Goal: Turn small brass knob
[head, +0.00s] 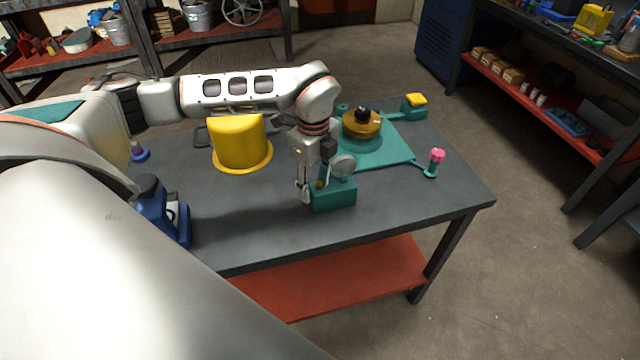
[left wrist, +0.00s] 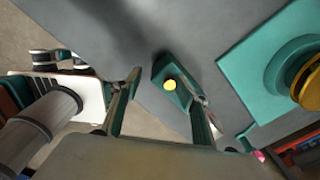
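The small brass knob (head: 320,184) is on the side of a teal box (head: 340,196) on the grey workbench. In the left wrist view the knob (left wrist: 170,84) is a round yellow face on the teal box (left wrist: 178,98). My left gripper (head: 311,187) is at the box, close to the knob. In the left wrist view my left gripper (left wrist: 167,86) is open, with the knob showing between the fingertips and a gap on each side. Whether a finger touches the box is unclear. My right gripper is not in view.
A grey disc (head: 343,165) rises by the box. A brass-coloured round part (head: 361,124) sits on a teal plate (head: 395,151). A pink knob (head: 438,155) stands at right, a yellow-topped block (head: 415,103) behind. A yellow cylinder (head: 239,142) is left of the gripper. The bench front is clear.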

